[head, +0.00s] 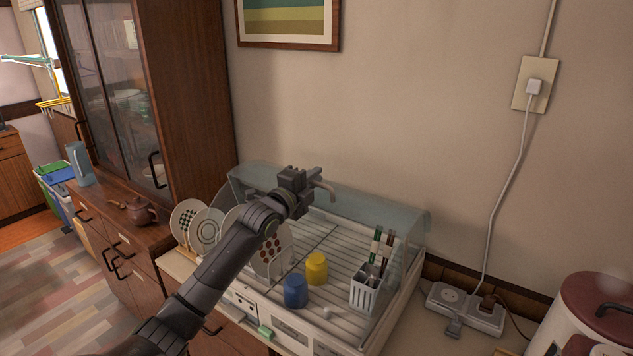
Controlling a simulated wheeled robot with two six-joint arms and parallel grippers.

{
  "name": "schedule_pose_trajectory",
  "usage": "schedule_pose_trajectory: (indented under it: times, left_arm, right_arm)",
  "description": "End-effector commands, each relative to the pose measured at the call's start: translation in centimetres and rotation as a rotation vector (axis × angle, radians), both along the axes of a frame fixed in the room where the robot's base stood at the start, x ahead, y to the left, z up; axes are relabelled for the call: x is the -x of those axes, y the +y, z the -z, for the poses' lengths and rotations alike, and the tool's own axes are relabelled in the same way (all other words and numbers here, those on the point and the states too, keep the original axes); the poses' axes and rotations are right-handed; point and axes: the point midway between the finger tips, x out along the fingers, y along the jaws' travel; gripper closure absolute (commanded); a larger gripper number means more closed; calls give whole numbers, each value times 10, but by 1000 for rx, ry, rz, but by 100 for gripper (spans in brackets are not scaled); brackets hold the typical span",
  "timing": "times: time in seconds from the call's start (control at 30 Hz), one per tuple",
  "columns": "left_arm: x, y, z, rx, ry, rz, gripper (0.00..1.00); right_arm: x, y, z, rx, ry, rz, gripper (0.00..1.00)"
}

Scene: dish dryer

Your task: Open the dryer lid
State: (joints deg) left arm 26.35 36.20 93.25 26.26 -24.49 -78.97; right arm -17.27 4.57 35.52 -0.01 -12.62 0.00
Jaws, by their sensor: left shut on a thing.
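The dish dryer (345,334) stands on the counter against the wall. Its clear lid (375,212) is raised at the back, and the front of the rack is uncovered. My left gripper (325,190) is at the lid's upper edge, shut on the lid. The exact contact is hard to make out. My left arm crosses in front of the dryer's left part. My right gripper is out of view.
In the dryer are several plates (208,232), a blue cup (295,291), a yellow cup (316,268) and a white utensil basket (363,295). A teapot (141,212) sits at left. A power strip (465,309) and a brown-lidded container (597,305) are at right.

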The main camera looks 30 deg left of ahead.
Motion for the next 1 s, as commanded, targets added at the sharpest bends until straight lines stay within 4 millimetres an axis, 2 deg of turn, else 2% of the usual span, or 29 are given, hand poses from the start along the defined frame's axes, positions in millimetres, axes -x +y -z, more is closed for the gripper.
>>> schedule_pose_trajectory:
  times: [0.2,0.23,0.37,0.4,0.77,1.0]
  left_arm:
    - [0,0,1,1,4,-1,100]
    - [0,0,1,2,5,-1,86]
    - [0,0,1,1,4,-1,69]
    - [0,0,1,1,4,-1,67]
    - [4,1,2,-1,4,-1,67]
    - [36,3,5,-5,4,0,67]
  right_arm:
    - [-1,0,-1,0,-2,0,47]
    - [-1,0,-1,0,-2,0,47]
    - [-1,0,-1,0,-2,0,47]
    - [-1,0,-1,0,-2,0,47]
    - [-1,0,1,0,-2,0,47]
    - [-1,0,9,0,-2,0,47]
